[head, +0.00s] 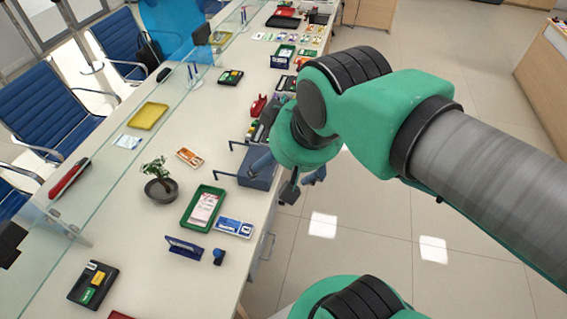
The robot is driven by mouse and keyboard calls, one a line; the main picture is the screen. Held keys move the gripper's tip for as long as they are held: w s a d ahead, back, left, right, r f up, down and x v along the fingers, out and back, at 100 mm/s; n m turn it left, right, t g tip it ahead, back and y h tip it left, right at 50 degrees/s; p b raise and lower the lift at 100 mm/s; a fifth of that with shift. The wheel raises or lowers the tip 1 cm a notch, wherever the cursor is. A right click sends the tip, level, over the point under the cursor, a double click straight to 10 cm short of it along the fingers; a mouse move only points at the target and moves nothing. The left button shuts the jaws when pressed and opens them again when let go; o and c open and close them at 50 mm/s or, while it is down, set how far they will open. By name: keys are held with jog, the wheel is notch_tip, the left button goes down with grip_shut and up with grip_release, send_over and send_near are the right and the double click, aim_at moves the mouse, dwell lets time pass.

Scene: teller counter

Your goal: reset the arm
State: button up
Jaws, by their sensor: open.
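My arm, green and grey, reaches in from the right and bends down at the counter's front edge. My gripper (302,184) hangs below the green wrist, mostly hidden behind it. Its dark fingertips show just off the counter edge, over the floor. The fingers are apart, with nothing seen between them. A blue-grey box with dark handles (257,168) stands on the counter just left of the gripper. I cannot tell whether they touch.
The long pale counter (146,216) holds a potted plant (160,187), a green tray (202,210), a yellow tray (148,116) and a black tray (92,285). A glass screen (110,150) runs along it. Open tiled floor (350,225) lies to the right.

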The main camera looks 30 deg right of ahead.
jog(key=shift+s+f, duration=0.25)
jog(key=shift+s, duration=0.15)
notch_tip(320, 180, down, 3)
jog(key=b, duration=0.2)
jog(key=shift+r+b, duration=0.2)
jog(key=shift+b, duration=0.15)
dwell(1.1)
